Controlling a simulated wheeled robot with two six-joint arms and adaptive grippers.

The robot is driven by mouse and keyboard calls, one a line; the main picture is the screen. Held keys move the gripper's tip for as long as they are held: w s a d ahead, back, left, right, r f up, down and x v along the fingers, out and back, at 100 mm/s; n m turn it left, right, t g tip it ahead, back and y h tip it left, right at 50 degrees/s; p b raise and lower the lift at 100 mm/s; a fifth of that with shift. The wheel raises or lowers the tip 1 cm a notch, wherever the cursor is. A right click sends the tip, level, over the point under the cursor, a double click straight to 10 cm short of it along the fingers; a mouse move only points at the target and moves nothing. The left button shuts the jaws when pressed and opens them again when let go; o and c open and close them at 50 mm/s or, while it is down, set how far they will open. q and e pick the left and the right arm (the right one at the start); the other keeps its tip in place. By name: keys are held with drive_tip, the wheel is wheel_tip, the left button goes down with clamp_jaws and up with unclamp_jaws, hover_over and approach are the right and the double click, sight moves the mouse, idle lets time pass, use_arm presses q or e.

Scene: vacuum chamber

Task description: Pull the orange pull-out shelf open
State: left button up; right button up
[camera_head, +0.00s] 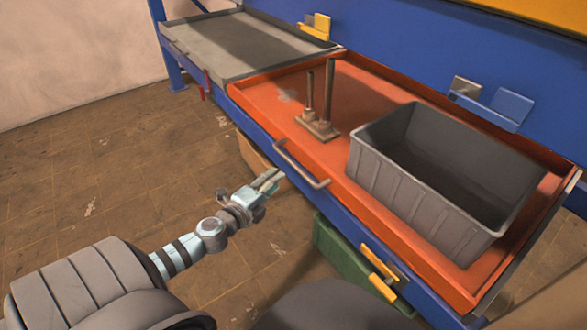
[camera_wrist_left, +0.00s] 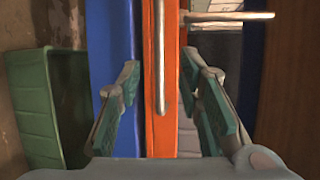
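The orange pull-out shelf (camera_head: 280,95) is a shallow tray in a blue rack, with a metal bar handle (camera_head: 302,166) on its front edge. My left gripper (camera_head: 270,181) is just in front of the handle and low beside its left end. In the left wrist view, the gripper (camera_wrist_left: 163,88) is open, its two green-padded fingers spread apart. The handle (camera_wrist_left: 160,60) and the orange shelf front (camera_wrist_left: 152,125) appear between them. No grip on the handle shows, and its exact distance from the fingers is hard to judge. My right gripper is not in view.
On the shelf stand a grey bin (camera_head: 430,190) and a metal stand with two posts (camera_head: 318,125). A grey tray (camera_head: 245,45) sits to its left. A green crate (camera_head: 345,250) is below. The floor at left is clear.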

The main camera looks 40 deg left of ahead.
sight(292, 166)
use_arm(q)
drive_tip(key=w, duration=0.3)
drive_tip(key=w+f, duration=0.1)
drive_tip(key=w, duration=0.3)
drive_tip(key=w+a+f+p, duration=0.1)
drive_tip(key=w, duration=0.3)
drive_tip(key=shift+a, duration=0.1)
clamp_jaws()
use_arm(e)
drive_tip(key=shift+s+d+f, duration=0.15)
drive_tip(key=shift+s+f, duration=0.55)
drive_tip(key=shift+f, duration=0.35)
